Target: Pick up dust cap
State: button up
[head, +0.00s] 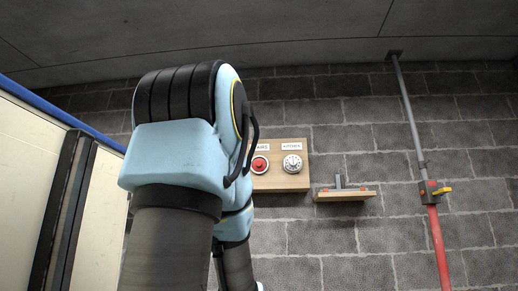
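I cannot tell for sure which thing is the dust cap. On a wooden board (279,184) on the wall, a red round piece (259,164) sits inside a white ring on the left. A white round fitting (292,163) with dark holes sits on the right, under a label that seems to read KITCHEN. The left label is partly hidden by my arm. My gripper is out of view; only my blue and black arm shows, covering the middle left and the board's left edge.
A small wooden shelf (345,197) right of the board bears a grey upright piece (338,181) and small red-orange pieces. A grey and red pipe (438,243) with a yellow-handled valve (441,190) runs down the block wall. A cream panel (28,175) stands at left.

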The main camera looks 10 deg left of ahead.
aim_at(258, 165)
jog(key=u, duration=1.15)
jog(key=l+u, duration=0.4)
jog(key=i+l+u, duration=0.1)
jog(key=l+u, duration=0.5)
jog(key=u, duration=0.15)
jog(key=k+l+u, duration=0.1)
jog(key=l+u, duration=0.3)
jog(key=j, duration=0.1)
